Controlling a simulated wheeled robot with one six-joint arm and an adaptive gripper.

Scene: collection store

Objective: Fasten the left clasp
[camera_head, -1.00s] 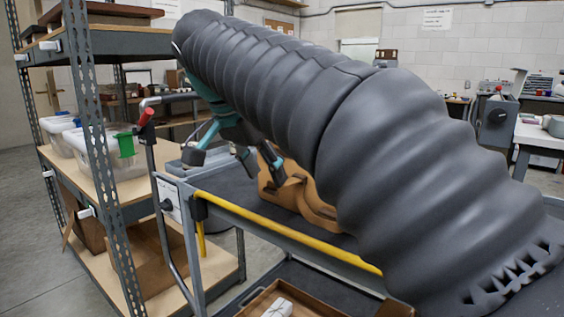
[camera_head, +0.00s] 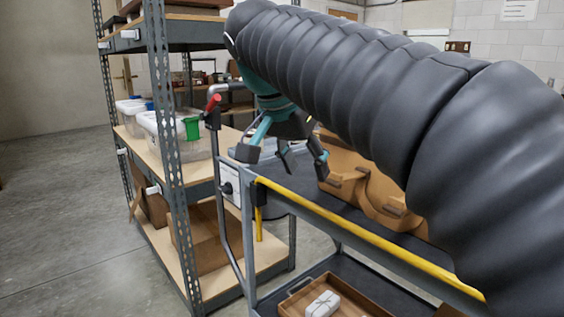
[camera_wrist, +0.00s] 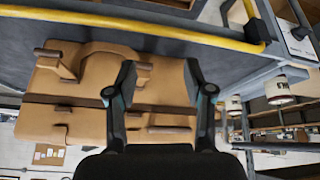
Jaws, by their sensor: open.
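A tan case (camera_head: 372,185) with a handle and dark brown patches lies on the cart's dark top, partly hidden by my arm. In the wrist view the case (camera_wrist: 95,119) shows its curved handle (camera_wrist: 98,49) and a dark seam. Small brown tabs show at the left (camera_wrist: 62,131) and right (camera_wrist: 172,132) on the case; I cannot tell which is the left clasp or whether it is fastened. My gripper (camera_head: 285,157) is open and empty, left of the case in the head view. In the wrist view my gripper's (camera_wrist: 160,72) two fingers stand apart in front of the case's right part.
A yellow rail (camera_head: 360,235) runs along the cart's near edge. A wooden tray (camera_head: 296,306) with a white packet (camera_head: 323,303) is on the lower deck. A metal shelf (camera_head: 172,185) with plastic bins stands left of the cart. Floor at far left is clear.

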